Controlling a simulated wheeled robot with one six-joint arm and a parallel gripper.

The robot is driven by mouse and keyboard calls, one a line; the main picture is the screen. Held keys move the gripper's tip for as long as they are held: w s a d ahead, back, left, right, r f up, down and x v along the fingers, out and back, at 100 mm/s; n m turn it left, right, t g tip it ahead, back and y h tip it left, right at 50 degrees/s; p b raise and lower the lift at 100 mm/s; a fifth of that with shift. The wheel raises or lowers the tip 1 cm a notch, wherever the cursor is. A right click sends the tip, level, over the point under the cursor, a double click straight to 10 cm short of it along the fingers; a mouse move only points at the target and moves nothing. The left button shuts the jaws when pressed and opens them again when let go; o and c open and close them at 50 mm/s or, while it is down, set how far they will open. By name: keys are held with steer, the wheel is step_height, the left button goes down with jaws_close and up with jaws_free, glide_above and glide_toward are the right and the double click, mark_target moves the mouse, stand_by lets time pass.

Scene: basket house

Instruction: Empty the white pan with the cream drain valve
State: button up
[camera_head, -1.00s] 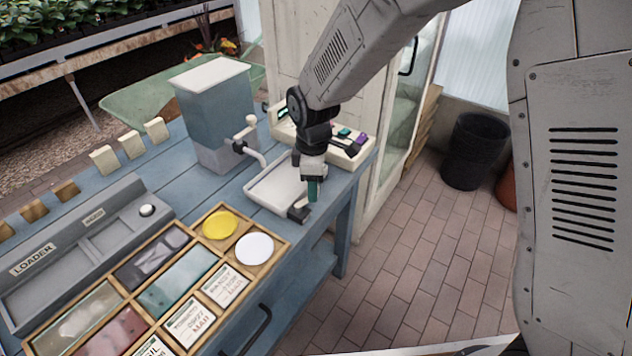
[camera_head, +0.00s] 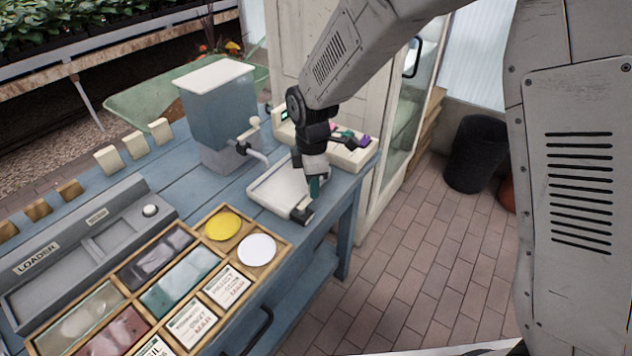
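The shallow white pan (camera_head: 268,187) sits at the right end of the blue bench, below the dispenser's tap. A dark block (camera_head: 301,215) is at its front right corner. The cream drain valve cannot be made out clearly there now; my gripper covers part of that corner. My gripper (camera_head: 315,188), with teal fingers, points down at the right edge of the pan, just above and behind the dark block. I cannot tell whether it touches anything or whether its fingers are apart. What lies in the pan is not clear.
A grey-blue dispenser (camera_head: 220,110) with a white lid and a cream-handled tap (camera_head: 253,127) stands behind the pan. A cream console (camera_head: 355,158) is to the right. A wooden tray (camera_head: 205,212) with yellow and white discs and a grey loader (camera_head: 75,250) are to the left.

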steer(key=shift+o, duration=1.3)
step_height(320, 180, up, 8)
steer(key=shift+f, duration=0.1)
